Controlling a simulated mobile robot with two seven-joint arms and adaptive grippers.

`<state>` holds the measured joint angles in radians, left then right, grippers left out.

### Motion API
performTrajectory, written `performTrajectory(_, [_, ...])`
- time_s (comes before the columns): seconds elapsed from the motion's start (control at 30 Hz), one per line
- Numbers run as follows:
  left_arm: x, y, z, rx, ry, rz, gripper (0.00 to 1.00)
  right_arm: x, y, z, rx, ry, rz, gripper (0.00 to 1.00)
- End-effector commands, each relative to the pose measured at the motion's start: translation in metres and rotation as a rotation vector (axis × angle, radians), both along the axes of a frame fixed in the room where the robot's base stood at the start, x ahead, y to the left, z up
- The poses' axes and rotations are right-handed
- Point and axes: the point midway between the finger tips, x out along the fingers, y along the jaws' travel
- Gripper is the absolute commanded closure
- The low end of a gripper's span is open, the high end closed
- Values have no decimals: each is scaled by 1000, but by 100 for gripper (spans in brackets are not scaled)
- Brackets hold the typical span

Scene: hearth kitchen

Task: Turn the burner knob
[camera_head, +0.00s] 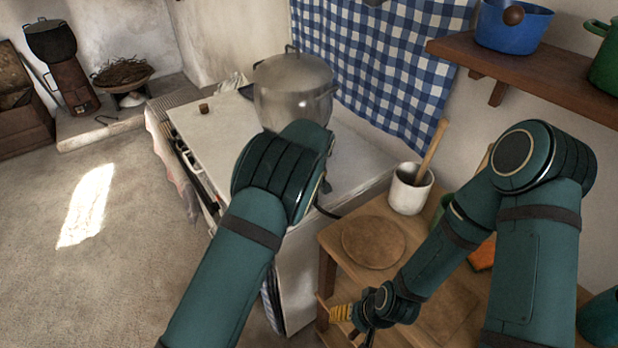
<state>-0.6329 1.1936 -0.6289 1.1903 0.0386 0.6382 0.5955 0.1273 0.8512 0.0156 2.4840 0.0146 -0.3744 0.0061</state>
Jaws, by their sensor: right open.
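The white stove (215,135) stands left of the middle with a large lidded metal pot (293,95) on its top. A small brown knob-like piece (204,108) sits at its far left corner; I cannot tell whether it is the burner knob. No other knob shows clearly, and my left arm covers part of the stove's front. My left gripper is hidden beyond that arm. My right gripper (364,334) is open at the bottom, low over the near left edge of the wooden table (345,236), apart from the stove. Its fingertips are partly cut off by the frame.
A yellow wrapped piece (340,313) shows beside the right gripper. The table holds a round wooden board (373,242) and a white crock (410,190) with a wooden spoon. A wall shelf (530,75) carries blue and green pots. The floor (120,260) at left is clear.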

Motion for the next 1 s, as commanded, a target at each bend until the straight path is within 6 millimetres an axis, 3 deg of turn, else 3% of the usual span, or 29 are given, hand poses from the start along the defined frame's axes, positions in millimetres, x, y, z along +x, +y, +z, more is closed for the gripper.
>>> performTrajectory(0.5, [-2, 0, -3, 1, 8, 22, 100, 0, 0, 0, 0, 0, 0, 33])
performTrajectory(0.53, [-2, 0, -3, 1, 8, 22, 55, 0, 0, 0, 0, 0, 0, 33])
performTrajectory(0.6, [-2, 0, -3, 0, 7, 21, 33, 0, 0, 0, 0, 0, 0, 33])
performTrajectory(1.0, [-2, -1, 4, -1, 1, 20, 33, 0, 0, 0, 0, 0, 0, 33])
